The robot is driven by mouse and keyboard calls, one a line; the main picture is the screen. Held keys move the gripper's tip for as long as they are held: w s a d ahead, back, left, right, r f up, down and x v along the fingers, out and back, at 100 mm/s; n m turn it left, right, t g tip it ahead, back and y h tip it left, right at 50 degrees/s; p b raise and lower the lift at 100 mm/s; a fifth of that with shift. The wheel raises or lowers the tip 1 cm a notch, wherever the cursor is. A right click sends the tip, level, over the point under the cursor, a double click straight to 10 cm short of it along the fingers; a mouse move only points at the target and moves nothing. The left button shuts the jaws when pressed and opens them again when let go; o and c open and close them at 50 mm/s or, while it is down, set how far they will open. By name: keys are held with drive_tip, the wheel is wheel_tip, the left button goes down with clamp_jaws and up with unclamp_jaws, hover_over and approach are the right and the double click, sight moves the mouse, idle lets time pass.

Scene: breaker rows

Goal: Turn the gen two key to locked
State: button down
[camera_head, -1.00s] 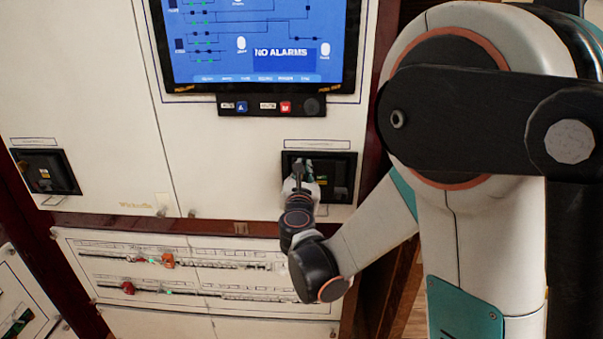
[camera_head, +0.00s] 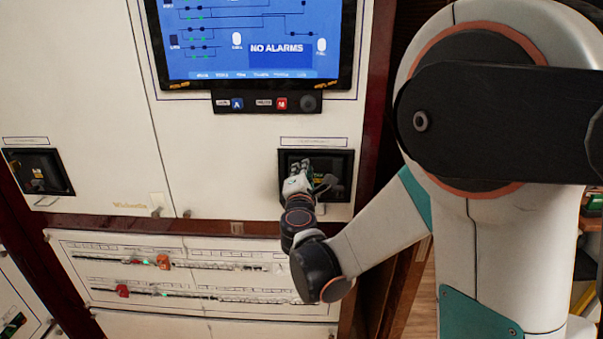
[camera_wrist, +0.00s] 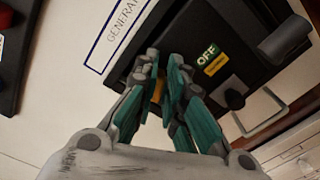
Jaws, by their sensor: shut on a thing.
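My gripper (camera_head: 301,168) is at the left part of a recessed black panel (camera_head: 343,166) under the screen, on the white cabinet. In the wrist view its teal and grey fingers (camera_wrist: 161,65) are closed together at the black panel face (camera_wrist: 195,45). The gen two key is at the fingertips, almost wholly hidden by them. A small yellow patch (camera_wrist: 158,91) shows between the fingers; I cannot tell if it is part of the key. The label beside the panel begins "GENERA"; its number is out of view.
An OFF plate (camera_wrist: 208,53), a black handle (camera_wrist: 286,38) and a dark round knob (camera_wrist: 235,99) lie right of the fingers. A similar panel (camera_head: 38,172) is at the left. The screen (camera_head: 250,40) reads NO ALARMS. Breaker rows (camera_head: 165,275) lie below.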

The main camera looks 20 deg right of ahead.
drive_tip(key=m, duration=0.4)
drive_tip(key=shift+f+m+b, duration=0.3)
drive_tip(key=shift+m+b, duration=0.05)
drive_tip(key=shift+m, duration=0.05)
idle(0.4)
drive_tip(key=c, duration=1.7)
unclamp_jaws()
drive_tip(key=v, duration=0.7)
drive_tip(key=shift+s, duration=0.25)
